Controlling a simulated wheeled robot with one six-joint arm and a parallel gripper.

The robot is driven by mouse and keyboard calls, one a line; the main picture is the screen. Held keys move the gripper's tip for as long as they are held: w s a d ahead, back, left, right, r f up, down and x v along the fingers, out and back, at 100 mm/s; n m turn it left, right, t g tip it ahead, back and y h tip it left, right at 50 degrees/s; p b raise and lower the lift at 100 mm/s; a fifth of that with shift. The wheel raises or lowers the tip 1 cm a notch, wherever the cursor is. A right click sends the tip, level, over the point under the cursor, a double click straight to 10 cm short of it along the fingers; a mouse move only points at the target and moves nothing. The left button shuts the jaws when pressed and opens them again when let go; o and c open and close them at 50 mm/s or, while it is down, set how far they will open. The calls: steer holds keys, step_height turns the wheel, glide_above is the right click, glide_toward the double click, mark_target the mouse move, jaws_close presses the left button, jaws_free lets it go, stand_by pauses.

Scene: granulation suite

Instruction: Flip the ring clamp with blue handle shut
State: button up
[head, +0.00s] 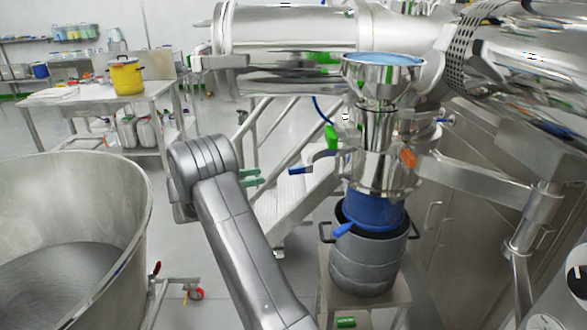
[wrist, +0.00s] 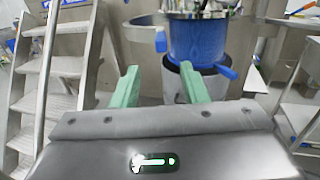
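A steel lever with a blue handle (head: 298,171) sticks out to the left from the steel vessel (head: 376,160) and looks swung away from its wall. Its blue tip also shows in the wrist view (wrist: 160,41), ahead of my gripper. A second blue handle (head: 345,229) sits lower, by the blue sleeve (head: 375,210); it shows in the wrist view (wrist: 226,71) at right. I cannot tell which belongs to the ring clamp. My gripper (head: 251,177) has green fingers, apart and empty, left of the upper handle and not touching it. The fingers show in the wrist view (wrist: 160,84).
A grey drum (head: 362,264) stands under the blue sleeve on a small steel stand. Steel steps (head: 290,205) rise behind my gripper. A large open steel bowl (head: 70,240) fills the lower left. An orange handle (head: 408,157) is on the vessel's right.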

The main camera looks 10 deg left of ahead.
mark_target(296, 167)
steer(key=p+x, duration=0.2)
steer(key=x, duration=1.1)
steer(key=shift+d, duration=0.25)
jaws_close()
